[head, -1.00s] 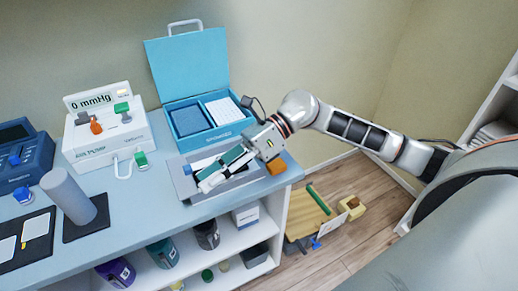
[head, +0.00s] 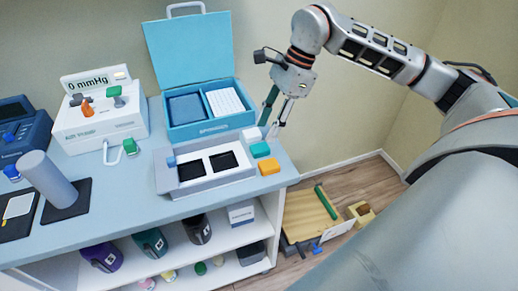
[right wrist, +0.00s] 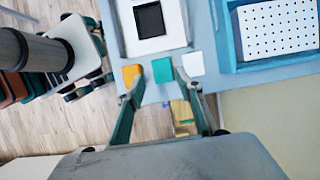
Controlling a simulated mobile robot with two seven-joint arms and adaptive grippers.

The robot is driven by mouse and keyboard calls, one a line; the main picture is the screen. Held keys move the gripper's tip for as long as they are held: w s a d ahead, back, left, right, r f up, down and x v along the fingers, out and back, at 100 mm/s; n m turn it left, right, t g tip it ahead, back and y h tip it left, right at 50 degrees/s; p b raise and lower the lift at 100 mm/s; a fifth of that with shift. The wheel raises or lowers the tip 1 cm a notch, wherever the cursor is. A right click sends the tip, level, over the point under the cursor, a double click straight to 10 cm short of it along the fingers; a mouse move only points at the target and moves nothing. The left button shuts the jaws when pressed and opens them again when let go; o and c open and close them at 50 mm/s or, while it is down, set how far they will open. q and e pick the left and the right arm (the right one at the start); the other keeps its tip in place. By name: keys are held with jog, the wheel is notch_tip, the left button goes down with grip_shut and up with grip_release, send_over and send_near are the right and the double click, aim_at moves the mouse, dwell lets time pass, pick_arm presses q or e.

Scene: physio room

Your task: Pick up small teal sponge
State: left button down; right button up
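The small teal sponge (head: 260,149) lies on the counter's right end, between an orange sponge (head: 269,166) and a white block (head: 250,135). In the right wrist view the teal sponge (right wrist: 162,70) is in the middle, with the orange one (right wrist: 131,75) to its left and the white one (right wrist: 193,64) to its right. My right gripper (head: 272,124) is open and empty above the sponges, pointing down. In the right wrist view its fingers (right wrist: 159,86) are spread to either side of the teal sponge, apart from it. My left gripper is not in view.
A grey tray (head: 206,184) with two dark recesses lies left of the sponges. An open blue case (head: 222,126) stands behind them. A pump device (head: 104,137) stands further left. The counter's right edge is close, with a wooden board (head: 308,213) on the floor beyond.

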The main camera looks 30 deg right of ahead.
aim_at(259, 148)
jog(key=x, duration=0.7)
jog(key=shift+w+d, duration=0.1)
jog(key=shift+d, duration=0.15)
jog(key=shift+c, duration=0.3)
jog(key=c, duration=0.6)
